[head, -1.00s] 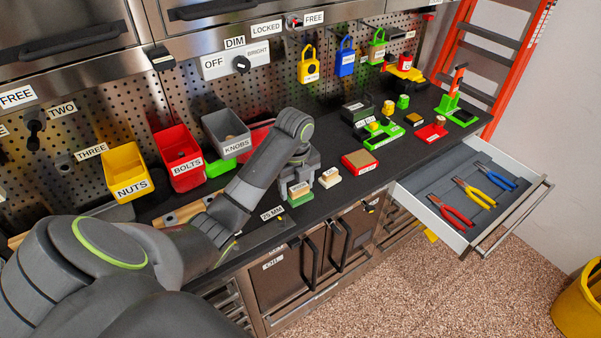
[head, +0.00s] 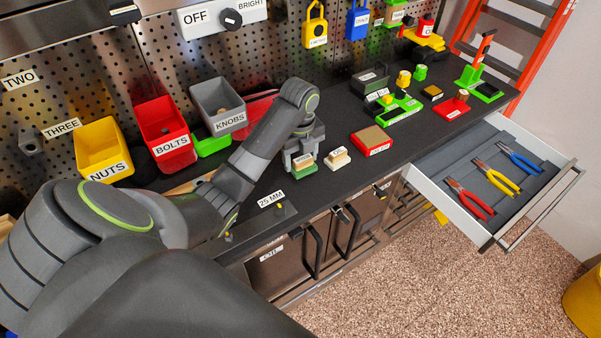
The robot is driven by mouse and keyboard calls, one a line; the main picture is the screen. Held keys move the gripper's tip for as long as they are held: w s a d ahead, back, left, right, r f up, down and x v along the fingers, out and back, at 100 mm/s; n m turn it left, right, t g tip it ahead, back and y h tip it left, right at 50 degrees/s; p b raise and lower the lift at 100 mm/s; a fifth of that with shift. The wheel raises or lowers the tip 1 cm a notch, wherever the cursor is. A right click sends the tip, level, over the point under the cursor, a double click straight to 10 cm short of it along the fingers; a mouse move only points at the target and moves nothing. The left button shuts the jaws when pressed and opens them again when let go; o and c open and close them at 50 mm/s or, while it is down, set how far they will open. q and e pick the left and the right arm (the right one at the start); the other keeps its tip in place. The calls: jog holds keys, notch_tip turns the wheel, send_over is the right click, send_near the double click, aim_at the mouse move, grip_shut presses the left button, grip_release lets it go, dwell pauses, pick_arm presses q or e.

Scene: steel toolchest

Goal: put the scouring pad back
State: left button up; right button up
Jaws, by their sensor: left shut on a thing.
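The scouring pad (head: 304,168), a small block with a green base and a pale label on its front, is at the middle of the black worktop. My left gripper (head: 303,156) points down over it and is shut on it. The pad is at or very close to the worktop; I cannot tell if it touches. The fingers and wrist hide its top and back. My right gripper is not in view.
A cream block (head: 338,158) sits just right of the pad, and a red-sided box (head: 371,140) is farther right. Yellow, red and grey bins (head: 218,108) stand behind my left arm. An open drawer (head: 484,178) with pliers juts out at right.

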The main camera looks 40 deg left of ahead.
aim_at(301, 167)
pick_arm(q)
jog(key=shift+s+d+f+b, duration=0.1)
jog(key=shift+f+b, duration=0.4)
jog(key=shift+f, duration=0.05)
jog(key=shift+s+f, duration=0.1)
jog(key=shift+f, duration=0.25)
jog(key=shift+f+p, duration=0.4)
jog(key=shift+f, duration=0.45)
jog(key=o, duration=0.8)
jog(key=shift+f, duration=0.1)
jog(key=o, duration=0.5)
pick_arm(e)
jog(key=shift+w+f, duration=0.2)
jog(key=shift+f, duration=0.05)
